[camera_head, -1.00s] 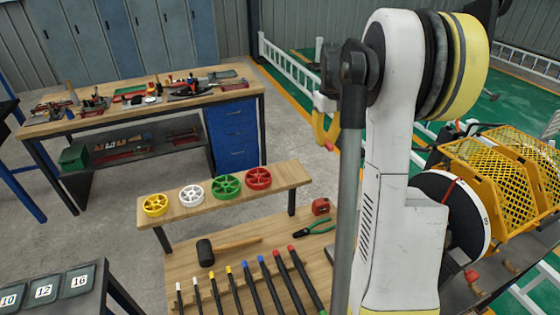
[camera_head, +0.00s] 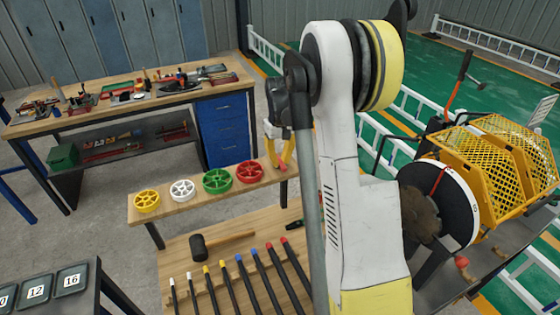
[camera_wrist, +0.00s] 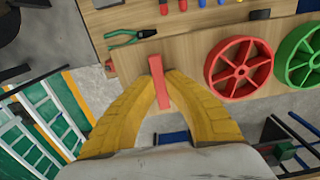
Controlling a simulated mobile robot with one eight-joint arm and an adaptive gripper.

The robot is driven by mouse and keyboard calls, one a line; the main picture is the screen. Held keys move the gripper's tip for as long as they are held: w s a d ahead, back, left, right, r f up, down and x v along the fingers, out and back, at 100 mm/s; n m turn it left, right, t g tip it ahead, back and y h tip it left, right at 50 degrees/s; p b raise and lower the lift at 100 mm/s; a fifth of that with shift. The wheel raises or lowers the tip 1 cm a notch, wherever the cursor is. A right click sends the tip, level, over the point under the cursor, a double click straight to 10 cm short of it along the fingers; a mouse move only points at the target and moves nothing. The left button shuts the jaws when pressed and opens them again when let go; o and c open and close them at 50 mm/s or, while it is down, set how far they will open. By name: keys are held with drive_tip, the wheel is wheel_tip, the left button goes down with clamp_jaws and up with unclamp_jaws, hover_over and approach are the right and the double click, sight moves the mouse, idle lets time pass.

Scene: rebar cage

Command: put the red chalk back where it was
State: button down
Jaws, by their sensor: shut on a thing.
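The red chalk (camera_wrist: 159,78) is a short red stick pinched between the two yellow fingers of my gripper (camera_wrist: 160,88) in the wrist view. In the head view my gripper (camera_head: 277,150) hangs by the right end of the raised wooden shelf (camera_head: 165,211), to the right of the red wheel. A red tip of the chalk (camera_head: 283,167) shows below the fingers there. I cannot tell whether the chalk touches the wood.
A white, a yellow, a green (camera_head: 217,181) and a red wheel (camera_head: 249,172) stand on the shelf. A mallet (camera_head: 200,246) and several colour-tipped bars lie on the lower bench. Green-handled pliers (camera_wrist: 130,37) show in the wrist view. A cluttered workbench (camera_head: 215,85) stands behind.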

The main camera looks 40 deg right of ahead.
sight(280, 162)
drive_tip(key=c, duration=1.6)
unclamp_jaws()
drive_tip(key=shift+f, duration=0.1)
drive_tip(key=shift+o, duration=0.2)
wheel_tip(280, 162, up, 12)
drive_tip(key=s+a+r+n+t, duration=0.15)
drive_tip(key=s+a+r, duration=0.3)
drive_tip(key=a, duration=0.55)
drive_tip(key=s+a+f+n+t, duration=0.1)
drive_tip(key=s+a+t, duration=0.4)
drive_tip(key=s+a, duration=1.1)
drive_tip(key=shift+a+f+t+p, duration=0.35)
drive_tip(key=shift+a+f, duration=0.1)
drive_tip(key=shift+a, duration=0.3)
drive_tip(key=shift+s+n, duration=0.1)
drive_tip(key=shift+n, duration=0.15)
